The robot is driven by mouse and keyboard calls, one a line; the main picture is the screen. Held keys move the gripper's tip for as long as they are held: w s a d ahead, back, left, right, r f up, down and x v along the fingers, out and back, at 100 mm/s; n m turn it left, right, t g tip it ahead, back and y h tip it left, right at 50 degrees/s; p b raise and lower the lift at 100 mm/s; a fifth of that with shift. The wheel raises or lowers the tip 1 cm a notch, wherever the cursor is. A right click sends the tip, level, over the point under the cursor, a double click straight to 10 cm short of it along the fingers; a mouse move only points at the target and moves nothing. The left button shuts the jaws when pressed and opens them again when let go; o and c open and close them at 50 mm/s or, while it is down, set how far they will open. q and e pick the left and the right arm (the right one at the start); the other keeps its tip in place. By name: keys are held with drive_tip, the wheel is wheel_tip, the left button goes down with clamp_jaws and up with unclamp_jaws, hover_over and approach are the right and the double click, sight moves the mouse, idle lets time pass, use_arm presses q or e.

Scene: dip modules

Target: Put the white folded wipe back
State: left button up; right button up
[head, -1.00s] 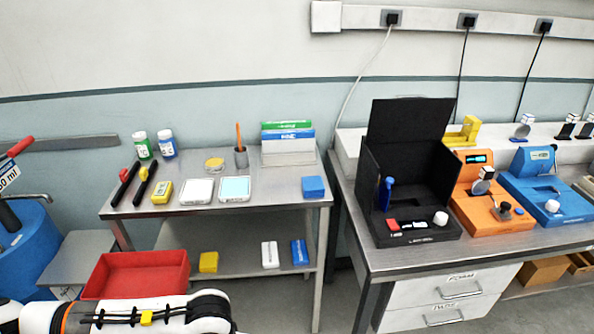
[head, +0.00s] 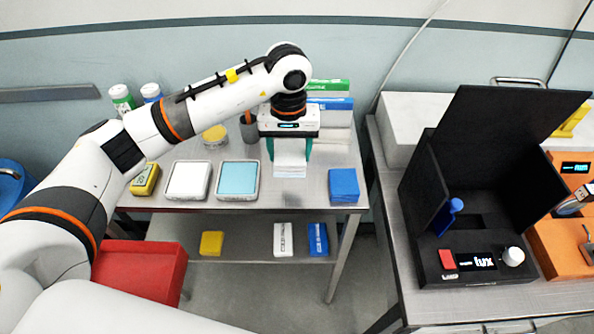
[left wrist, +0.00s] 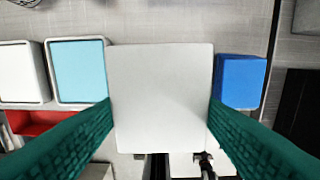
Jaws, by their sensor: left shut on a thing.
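My left gripper (head: 290,150) comes down over the back part of the steel table, its green fingers pointing down. It is shut on the white folded wipe (head: 290,162), a flat white square held between the fingers. In the left wrist view the wipe (left wrist: 162,95) fills the middle between the two green fingers (left wrist: 160,110). I cannot tell whether its lower side touches the tabletop. To its left are a light blue-topped tray (head: 238,178) and a white-topped tray (head: 188,180). To its right is a blue block (head: 343,185). My right gripper is out of view.
Green and blue boxes (head: 330,104) stand behind the gripper, with a dark pen cup (head: 248,128) and yellow-lidded jar (head: 214,136) to the left. Small packs (head: 283,240) lie on the lower shelf. A black open box (head: 480,270) is on the right bench.

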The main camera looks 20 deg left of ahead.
sight(290, 153)
use_arm(q)
drive_tip(key=shift+w+d, duration=0.1)
drive_tip(key=shift+w, duration=0.15)
wheel_tip(290, 153, down, 4)
drive_tip(key=shift+s+f+p, duration=0.1)
drive_tip(key=shift+p, duration=0.9)
wheel_tip(290, 153, down, 5)
drive_tip(key=shift+f+p, duration=0.1)
drive_tip(key=shift+p, duration=0.65)
drive_tip(key=shift+f+b, duration=0.15)
drive_tip(key=shift+b, duration=0.2)
drive_tip(key=o, duration=1)
drive_tip(key=shift+c, duration=0.2)
